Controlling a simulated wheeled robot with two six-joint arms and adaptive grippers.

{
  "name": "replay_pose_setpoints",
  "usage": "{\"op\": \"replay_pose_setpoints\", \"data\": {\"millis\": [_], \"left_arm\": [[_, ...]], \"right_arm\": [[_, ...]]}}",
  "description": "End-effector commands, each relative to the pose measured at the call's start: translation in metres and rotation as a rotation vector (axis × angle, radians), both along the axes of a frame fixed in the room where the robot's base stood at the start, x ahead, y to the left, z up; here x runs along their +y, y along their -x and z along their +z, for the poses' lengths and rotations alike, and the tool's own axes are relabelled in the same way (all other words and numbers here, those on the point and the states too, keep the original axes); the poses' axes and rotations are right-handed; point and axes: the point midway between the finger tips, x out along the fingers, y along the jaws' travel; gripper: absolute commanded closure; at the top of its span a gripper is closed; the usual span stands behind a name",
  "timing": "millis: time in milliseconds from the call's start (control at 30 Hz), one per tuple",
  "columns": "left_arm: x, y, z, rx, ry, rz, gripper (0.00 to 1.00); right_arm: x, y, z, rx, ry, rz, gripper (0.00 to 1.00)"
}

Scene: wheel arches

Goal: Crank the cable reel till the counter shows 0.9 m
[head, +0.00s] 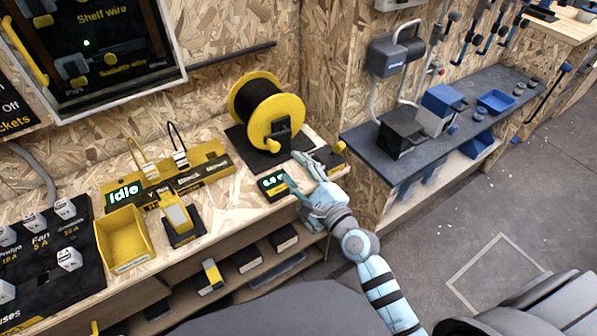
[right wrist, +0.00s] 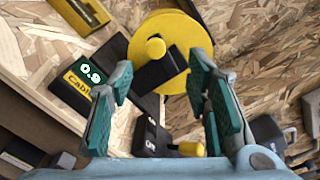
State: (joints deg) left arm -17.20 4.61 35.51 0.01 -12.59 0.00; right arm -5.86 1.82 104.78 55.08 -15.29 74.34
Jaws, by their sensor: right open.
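The cable reel (head: 283,110), a yellow-flanged drum wound with black cable, stands on the bench against the back wall. Its yellow flange (right wrist: 163,25) shows in the right wrist view, with a black crank arm and round yellow crank knob (right wrist: 155,48) in front. My right gripper (head: 293,168) is open and empty, in front of the reel. Its fingers (right wrist: 160,72) point toward the crank knob, apart from it. My left gripper is out of view.
A black device with a yellow-tipped lever (right wrist: 190,149) sits right of the reel. A yellow stand (head: 178,172) bearing an Idle display and a yellow bin (head: 122,240) are left on the bench. A dark side bench (head: 362,140) with blue boxes stands right.

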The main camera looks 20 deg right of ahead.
Motion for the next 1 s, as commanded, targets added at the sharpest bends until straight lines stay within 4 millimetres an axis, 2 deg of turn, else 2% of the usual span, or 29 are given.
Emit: {"op": "replay_pose_setpoints", "data": {"millis": [100, 300, 367, 467, 533, 600, 700, 767, 867, 1000], "left_arm": [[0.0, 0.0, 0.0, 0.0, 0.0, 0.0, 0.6], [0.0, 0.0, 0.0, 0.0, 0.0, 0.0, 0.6], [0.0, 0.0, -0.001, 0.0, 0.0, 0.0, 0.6], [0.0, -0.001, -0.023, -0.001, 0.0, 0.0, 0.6], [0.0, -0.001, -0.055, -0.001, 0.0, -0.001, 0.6], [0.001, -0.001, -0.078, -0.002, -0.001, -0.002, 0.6], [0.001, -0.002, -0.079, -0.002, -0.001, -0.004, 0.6], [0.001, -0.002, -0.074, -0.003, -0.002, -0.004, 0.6], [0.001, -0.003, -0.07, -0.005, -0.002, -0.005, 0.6], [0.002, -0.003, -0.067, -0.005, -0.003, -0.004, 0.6]], "right_arm": [[-0.002, 0.011, 0.0, 0.001, 0.0, 0.001, 0.56], [-0.002, 0.012, 0.0, -0.001, 0.0, 0.001, 0.56], [-0.002, 0.012, -0.001, -0.001, 0.0, 0.001, 0.62], [-0.002, 0.014, -0.026, 0.006, -0.006, 0.001, 0.78], [0.003, 0.016, -0.059, 0.026, -0.154, 0.013, 0.89], [0.006, 0.019, -0.079, 0.056, -0.443, 0.028, 1.0], [0.005, 0.02, -0.075, 0.087, -0.777, 0.041, 1.0], [0.003, 0.018, -0.066, 0.096, -0.888, 0.044, 1.0], [0.003, 0.011, -0.062, 0.1, -0.937, 0.045, 1.0], [0.008, -0.011, -0.058, 0.099, -0.933, 0.047, 1.0]]}}
